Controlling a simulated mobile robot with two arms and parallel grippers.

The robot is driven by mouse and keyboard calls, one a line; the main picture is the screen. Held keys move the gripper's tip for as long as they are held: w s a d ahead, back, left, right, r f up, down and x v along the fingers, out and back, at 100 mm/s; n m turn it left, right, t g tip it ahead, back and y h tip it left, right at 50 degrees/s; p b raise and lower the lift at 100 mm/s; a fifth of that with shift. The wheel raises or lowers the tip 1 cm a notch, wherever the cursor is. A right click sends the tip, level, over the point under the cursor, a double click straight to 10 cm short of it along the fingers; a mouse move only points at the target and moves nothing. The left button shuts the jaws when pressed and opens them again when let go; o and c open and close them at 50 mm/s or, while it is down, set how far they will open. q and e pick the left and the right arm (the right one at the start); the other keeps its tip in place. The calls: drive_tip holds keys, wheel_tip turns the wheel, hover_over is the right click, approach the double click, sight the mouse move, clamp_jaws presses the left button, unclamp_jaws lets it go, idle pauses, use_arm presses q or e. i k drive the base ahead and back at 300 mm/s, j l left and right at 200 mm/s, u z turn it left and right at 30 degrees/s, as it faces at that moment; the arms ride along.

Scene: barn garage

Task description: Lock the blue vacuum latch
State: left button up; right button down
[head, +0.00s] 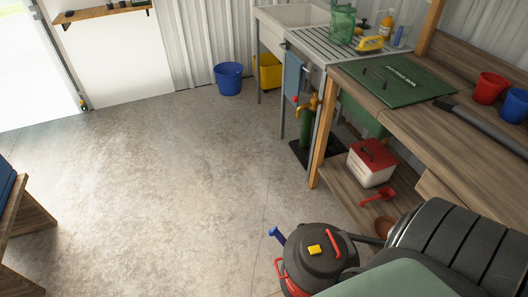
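The vacuum (318,262) stands on the floor at the bottom centre of the head view, with a dark round lid and a red lower body. The blue latch (277,235) is at the lid's upper left edge. It sticks up and outward from the lid, tilted away from it. A red latch or loop (280,268) is on the left side of the vacuum. A yellow button (315,249) and a red handle (333,243) are on the lid. The vacuum's lower front is cut off by the frame.
The concrete floor (160,190) to the left is clear.

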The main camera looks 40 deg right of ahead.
sight(275, 232)
drive_tip(key=i, duration=2.3)
